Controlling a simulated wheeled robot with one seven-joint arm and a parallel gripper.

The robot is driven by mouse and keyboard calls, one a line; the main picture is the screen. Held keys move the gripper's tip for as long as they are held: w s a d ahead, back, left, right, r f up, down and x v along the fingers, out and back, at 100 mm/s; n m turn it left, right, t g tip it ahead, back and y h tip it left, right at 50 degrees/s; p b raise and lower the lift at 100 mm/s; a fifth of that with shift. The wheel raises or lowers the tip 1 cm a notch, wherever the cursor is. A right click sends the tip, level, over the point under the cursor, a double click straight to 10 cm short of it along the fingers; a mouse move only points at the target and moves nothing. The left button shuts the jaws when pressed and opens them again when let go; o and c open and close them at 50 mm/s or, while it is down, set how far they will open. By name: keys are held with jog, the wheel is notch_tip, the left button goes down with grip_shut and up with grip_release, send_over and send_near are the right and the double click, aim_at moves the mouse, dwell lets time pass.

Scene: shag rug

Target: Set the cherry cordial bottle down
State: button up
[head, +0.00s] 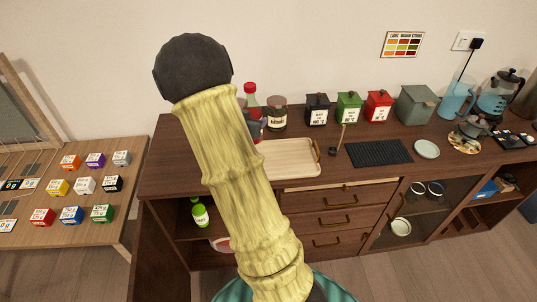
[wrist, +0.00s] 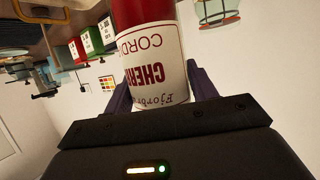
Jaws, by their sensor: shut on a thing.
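The cherry cordial bottle (head: 251,99) has a red cap and a white label with red lettering. It is at the back left of the dark sideboard (head: 175,165), beside a dark jar. In the wrist view the bottle (wrist: 153,62) fills the space between the two fingers. My gripper (wrist: 160,88) is shut on it. In the head view my gripper (head: 256,125) shows only in part beside my arm, which covers part of the bottle. The bottle's base is hidden, so I cannot tell whether it touches the sideboard top.
The dark jar (head: 277,114) stands just right of the bottle. A pale wooden tray (head: 290,160) lies in front. Black (head: 317,109), green (head: 348,107) and red (head: 378,106) canisters stand further right. A black mat (head: 379,153) lies near the middle.

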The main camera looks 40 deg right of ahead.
jog(key=shift+w+d, duration=0.1)
jog(key=shift+w, duration=0.1)
jog(key=shift+s+d, duration=0.1)
jog(key=shift+s, duration=0.4)
jog(key=shift+s+d+f, duration=0.1)
jog(key=shift+s+f, duration=0.1)
jog(key=f, duration=0.5)
jog(key=shift+w+f, duration=0.15)
jog(key=shift+w, duration=0.15)
jog(key=shift+f, duration=0.1)
